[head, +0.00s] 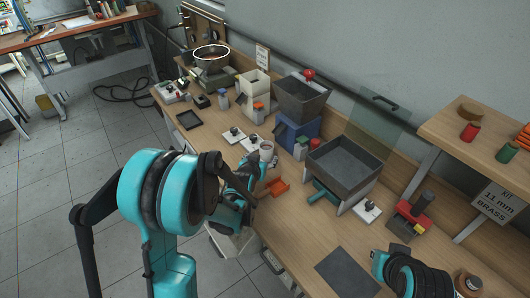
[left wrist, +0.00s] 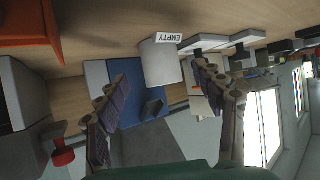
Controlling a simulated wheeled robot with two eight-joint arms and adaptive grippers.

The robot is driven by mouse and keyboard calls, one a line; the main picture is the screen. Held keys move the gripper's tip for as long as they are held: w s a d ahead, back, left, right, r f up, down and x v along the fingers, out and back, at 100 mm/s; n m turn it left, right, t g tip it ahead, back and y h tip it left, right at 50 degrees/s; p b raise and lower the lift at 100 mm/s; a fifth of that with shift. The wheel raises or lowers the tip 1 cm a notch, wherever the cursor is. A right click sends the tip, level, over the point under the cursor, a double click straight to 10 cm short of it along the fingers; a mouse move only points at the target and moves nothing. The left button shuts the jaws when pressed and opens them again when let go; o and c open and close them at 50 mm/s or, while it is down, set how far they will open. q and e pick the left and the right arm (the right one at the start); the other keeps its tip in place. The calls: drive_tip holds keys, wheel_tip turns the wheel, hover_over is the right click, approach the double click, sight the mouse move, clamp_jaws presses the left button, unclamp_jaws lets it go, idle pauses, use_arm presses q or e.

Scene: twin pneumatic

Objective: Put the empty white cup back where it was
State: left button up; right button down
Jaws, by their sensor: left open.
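The white cup (head: 266,151) stands upright on the bench, just beyond my left gripper (head: 258,167). In the left wrist view, which is upside down, the cup (left wrist: 160,64) shows between the two spread fingers of my left gripper (left wrist: 160,98), with a visible gap on each side. A white label reading EMPTY (left wrist: 168,37) is at the cup's base. My left gripper is open and holds nothing. Part of my right arm shows at the lower right of the head view, but its fingers cannot be made out.
An orange tray (head: 278,187) lies close to my left gripper. Small white bases (head: 234,135) sit left of the cup. A blue machine with a grey hopper (head: 302,97) and a large grey bin (head: 343,165) stand behind and to the right. A dark mat (head: 346,273) lies in front.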

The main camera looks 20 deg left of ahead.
use_arm(q)
drive_tip(key=p+v, duration=0.1)
drive_tip(key=v, duration=0.3)
drive_tip(key=shift+s+r, duration=0.25)
drive_tip(key=shift+s, duration=0.1)
drive_tip(key=s+d+r+g, duration=0.1)
drive_tip(key=s+r+g, duration=0.1)
drive_tip(key=s, duration=1.1)
drive_tip(key=s+d+r+g, duration=0.1)
drive_tip(key=s+r+g, duration=0.2)
drive_tip(key=s, duration=1)
drive_tip(key=shift+s+d+r, duration=0.2)
drive_tip(key=shift+d+r, duration=0.05)
drive_tip(key=shift+r, duration=0.35)
drive_tip(key=shift+s, duration=0.1)
